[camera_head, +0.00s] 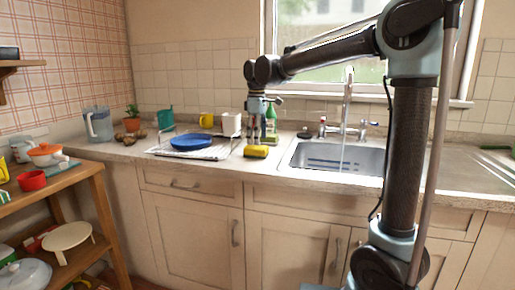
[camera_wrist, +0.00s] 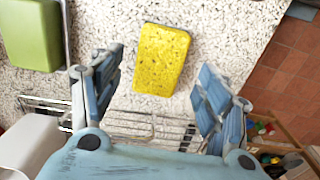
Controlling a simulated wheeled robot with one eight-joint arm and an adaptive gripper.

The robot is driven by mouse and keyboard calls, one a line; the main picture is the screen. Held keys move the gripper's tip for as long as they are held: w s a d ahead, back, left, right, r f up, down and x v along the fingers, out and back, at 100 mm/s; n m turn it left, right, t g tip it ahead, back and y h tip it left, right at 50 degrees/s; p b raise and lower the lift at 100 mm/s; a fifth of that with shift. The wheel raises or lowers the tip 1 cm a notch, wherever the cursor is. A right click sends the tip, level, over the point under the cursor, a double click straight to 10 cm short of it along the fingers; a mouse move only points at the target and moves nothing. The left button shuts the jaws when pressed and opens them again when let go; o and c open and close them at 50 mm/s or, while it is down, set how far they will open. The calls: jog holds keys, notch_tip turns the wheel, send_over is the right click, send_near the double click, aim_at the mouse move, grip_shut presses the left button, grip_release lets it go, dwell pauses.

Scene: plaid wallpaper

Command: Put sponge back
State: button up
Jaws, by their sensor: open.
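The yellow sponge (camera_wrist: 162,60) lies flat on the speckled countertop in the wrist view, between and just beyond my gripper's two open fingers. My gripper (camera_wrist: 158,92) is open and empty, with a gap on both sides of the sponge. In the head view, the sponge (camera_head: 256,152) sits near the counter's front edge, left of the sink (camera_head: 335,158). My gripper (camera_head: 257,115) points down above it there. A green item (camera_wrist: 30,35) stands at the upper left of the wrist view. A green bottle (camera_head: 271,120) shows behind my gripper in the head view.
A dish rack (camera_head: 214,153) with a blue plate (camera_head: 190,142) stands left of the sponge. A white container (camera_head: 231,124) and yellow cup (camera_head: 206,120) are behind it. The faucet (camera_head: 347,105) rises behind the sink. The counter right of the sink is mostly clear.

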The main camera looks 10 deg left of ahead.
aim_at(257, 147)
notch_tip(257, 147, up, 7)
jog(key=shift+f, duration=0.2)
jog(key=shift+s, duration=0.15)
